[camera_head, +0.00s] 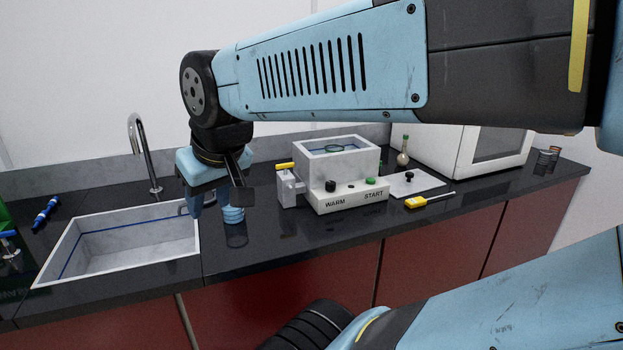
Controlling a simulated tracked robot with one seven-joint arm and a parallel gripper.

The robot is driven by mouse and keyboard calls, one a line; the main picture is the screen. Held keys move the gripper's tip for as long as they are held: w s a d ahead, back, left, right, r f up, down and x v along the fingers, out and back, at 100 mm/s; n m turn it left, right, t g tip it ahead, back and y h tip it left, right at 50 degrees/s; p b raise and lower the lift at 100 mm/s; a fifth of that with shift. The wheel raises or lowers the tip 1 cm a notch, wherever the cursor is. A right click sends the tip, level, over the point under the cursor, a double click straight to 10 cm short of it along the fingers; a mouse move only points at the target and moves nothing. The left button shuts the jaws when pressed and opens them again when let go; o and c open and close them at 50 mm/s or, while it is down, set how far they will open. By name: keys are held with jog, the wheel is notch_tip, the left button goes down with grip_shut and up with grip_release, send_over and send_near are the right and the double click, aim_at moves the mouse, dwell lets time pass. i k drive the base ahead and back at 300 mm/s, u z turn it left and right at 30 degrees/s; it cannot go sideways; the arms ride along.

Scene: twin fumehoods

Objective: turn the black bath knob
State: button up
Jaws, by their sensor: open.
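The black bath knob (331,186) sits above the word WARM on the sloped front panel of the white water bath (350,203). It is in plain view and nothing touches it. My gripper (218,203) is open and points down over the counter between the sink and the bath. It is left of the knob and apart from it. A green button (370,181) sits above the word START, right of the knob. The bath is open on top and holds bluish liquid. A yellow-handled tap (285,166) is on its left side.
A blue ribbed object (233,214) shows just below my gripper. The sink (130,245) and its curved faucet (145,155) are at left. A flask (402,155), a yellow-handled tool (416,202) and a white oven-like box (450,150) are right of the bath. Counter in front of the bath is clear.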

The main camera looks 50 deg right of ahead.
aim_at(330, 186)
jog(key=z, duration=0.2)
jog(key=k, duration=1.1)
jog(key=z, duration=1.25)
jog(key=i, duration=1)
jog(key=u, duration=0.1)
